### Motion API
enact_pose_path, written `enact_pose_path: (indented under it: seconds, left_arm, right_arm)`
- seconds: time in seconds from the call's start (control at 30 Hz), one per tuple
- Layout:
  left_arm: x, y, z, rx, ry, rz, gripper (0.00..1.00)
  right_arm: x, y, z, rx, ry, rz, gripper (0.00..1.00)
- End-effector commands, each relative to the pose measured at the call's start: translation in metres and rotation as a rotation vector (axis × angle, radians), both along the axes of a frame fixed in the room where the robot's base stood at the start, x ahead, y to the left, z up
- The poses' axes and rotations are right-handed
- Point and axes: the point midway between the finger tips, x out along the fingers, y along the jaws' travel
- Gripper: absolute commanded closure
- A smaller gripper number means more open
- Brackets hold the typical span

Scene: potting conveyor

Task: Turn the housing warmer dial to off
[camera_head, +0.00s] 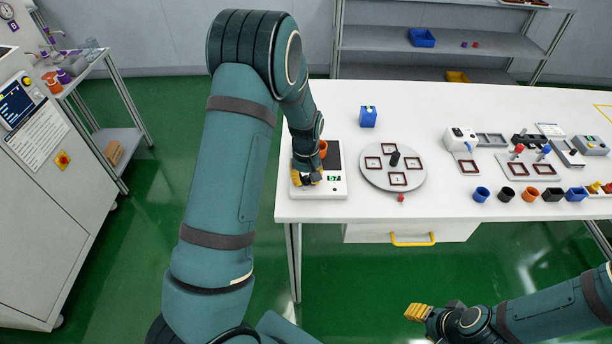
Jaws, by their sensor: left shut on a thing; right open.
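The housing warmer (336,188) is a white box with a dark top plate and a small green-lit display, at the left front of the white table. An orange housing (323,147) stands on its dark plate, partly behind my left wrist. My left gripper (304,180) points down at the warmer's front left, beside the display. It is shut on what appears to be the dial, which the fingers hide, so its setting cannot be read. My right gripper (418,312) is open and empty, low in front of the table over the green floor.
A round turntable (393,184) with several square nests stands right of the warmer, with a blue block (368,116) behind it. Several coloured housings, such as an orange one (529,194), line the right front. A yellow-handled drawer (412,238) is below the tabletop.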

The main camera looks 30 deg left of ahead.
Motion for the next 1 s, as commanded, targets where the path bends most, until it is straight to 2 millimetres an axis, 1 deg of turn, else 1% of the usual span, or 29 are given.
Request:
enact_pose_path:
  seconds: [0.7, 1.0]
  left_arm:
    - [0.000, 0.000, 0.002, 0.002, 0.000, 0.676, 1.00]
    - [0.000, 0.000, 0.001, 0.001, 0.001, 0.906, 1.00]
  right_arm:
    - [0.008, -0.002, 0.035, -0.003, -0.019, -0.015, 0.53]
    - [0.007, -0.002, 0.049, 0.000, -0.019, -0.013, 0.53]
